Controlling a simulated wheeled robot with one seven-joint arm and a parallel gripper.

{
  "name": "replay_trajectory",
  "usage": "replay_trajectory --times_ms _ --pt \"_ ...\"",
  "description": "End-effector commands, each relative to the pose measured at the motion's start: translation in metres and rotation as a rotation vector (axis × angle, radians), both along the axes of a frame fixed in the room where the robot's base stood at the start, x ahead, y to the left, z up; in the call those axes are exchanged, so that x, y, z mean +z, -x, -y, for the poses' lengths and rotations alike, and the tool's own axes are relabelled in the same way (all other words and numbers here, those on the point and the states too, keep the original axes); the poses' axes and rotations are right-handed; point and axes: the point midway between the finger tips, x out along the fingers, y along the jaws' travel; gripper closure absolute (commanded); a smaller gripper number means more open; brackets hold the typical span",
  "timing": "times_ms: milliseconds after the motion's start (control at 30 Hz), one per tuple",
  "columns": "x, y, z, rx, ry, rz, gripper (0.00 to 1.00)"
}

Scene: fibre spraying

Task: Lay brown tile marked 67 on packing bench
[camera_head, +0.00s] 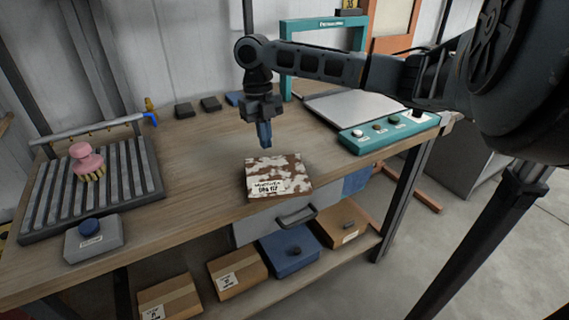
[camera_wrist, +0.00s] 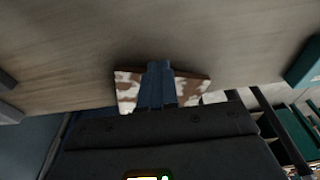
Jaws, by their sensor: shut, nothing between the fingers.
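A brown tile with white blotches (camera_head: 278,167) lies flat on the wooden packing bench (camera_head: 195,165), near its front edge. A white label sits on its near part; its print is too small to read surely. My gripper (camera_head: 266,145) points down just above and behind the tile, its blue fingers shut and empty. In the head view the fingers appear apart from the tile. In the wrist view the fingers (camera_wrist: 158,68) hide the middle of the tile (camera_wrist: 188,90), and its two ends show on either side.
A slatted grey rack (camera_head: 45,212) with a pink-handled brush (camera_head: 86,158) stands at left, a grey box with a blue knob (camera_head: 93,238) before it. A teal-edged panel with buttons (camera_head: 385,133) is at right. Cartons (camera_head: 237,272) fill the shelf below. Bench left of the tile is clear.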

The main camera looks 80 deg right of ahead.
Motion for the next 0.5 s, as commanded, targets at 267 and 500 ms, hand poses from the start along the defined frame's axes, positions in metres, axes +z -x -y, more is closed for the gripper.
replay_trajectory --times_ms 267,500 --pt "0.003 0.026 -0.030 0.000 -0.001 0.003 1.00" --pt "0.003 0.056 -0.067 -0.001 -0.001 0.004 1.00"
